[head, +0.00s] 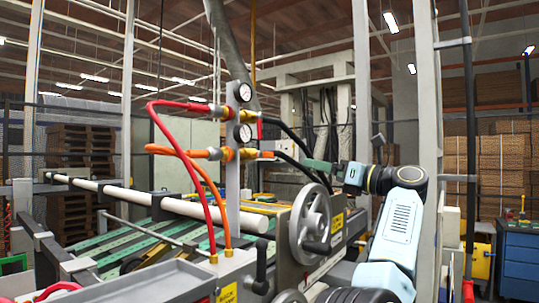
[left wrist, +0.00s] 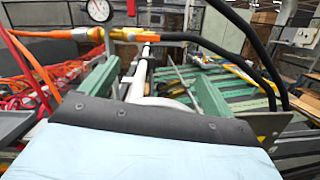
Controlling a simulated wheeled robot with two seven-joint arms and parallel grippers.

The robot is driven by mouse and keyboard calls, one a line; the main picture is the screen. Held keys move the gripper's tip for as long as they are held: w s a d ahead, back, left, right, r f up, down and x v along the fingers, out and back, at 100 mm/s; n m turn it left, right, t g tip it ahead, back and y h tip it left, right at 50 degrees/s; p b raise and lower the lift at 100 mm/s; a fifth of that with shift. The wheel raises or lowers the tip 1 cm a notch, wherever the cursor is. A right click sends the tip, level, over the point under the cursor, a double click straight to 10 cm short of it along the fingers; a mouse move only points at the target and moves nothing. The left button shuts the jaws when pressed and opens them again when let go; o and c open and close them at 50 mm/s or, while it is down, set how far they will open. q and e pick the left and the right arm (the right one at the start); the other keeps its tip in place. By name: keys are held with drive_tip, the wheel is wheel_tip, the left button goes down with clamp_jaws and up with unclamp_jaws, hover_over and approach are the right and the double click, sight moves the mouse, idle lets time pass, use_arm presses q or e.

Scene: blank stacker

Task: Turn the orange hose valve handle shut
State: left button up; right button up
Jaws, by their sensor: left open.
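The orange valve handle (head: 266,154) lies level, in line with the orange hose (head: 182,152), at the lower brass fitting (head: 248,154). In the left wrist view the orange handle (left wrist: 148,37) runs across the top, between the brass fitting and a black hose. My left gripper (head: 318,165) is right of the handle in the head view, by the black hose. Its green fingers are spread with nothing between them in the left wrist view (left wrist: 153,75). The handle appears beyond and above the fingertips, apart from them. My right gripper is not in view.
Above it, a red lever (head: 259,128) hangs upright at the red hose's (head: 172,104) fitting. Two gauges (head: 244,91) sit on the grey post. Black hoses (head: 295,143) curve close to my gripper. A grey handwheel (head: 311,224) stands below, and a white roller (head: 205,208) stretches left.

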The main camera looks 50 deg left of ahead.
sight(266, 154)
use_arm(q)
drive_tip(key=s+a+r+p, duration=0.1)
drive_tip(key=s+a, duration=0.1)
drive_tip(key=a, duration=0.2)
drive_tip(key=s+a+r+n+h+p, duration=0.1)
drive_tip(key=s+a, duration=0.1)
drive_tip(key=a, duration=0.3)
drive_tip(key=s+a+r+n+h+p, duration=0.1)
drive_tip(key=s+a, duration=0.2)
drive_tip(key=a, duration=0.1)
drive_tip(key=shift+a+r, duration=0.15)
drive_tip(key=shift+r, duration=0.05)
drive_tip(key=shift+w, duration=0.1)
drive_tip(key=c, duration=1)
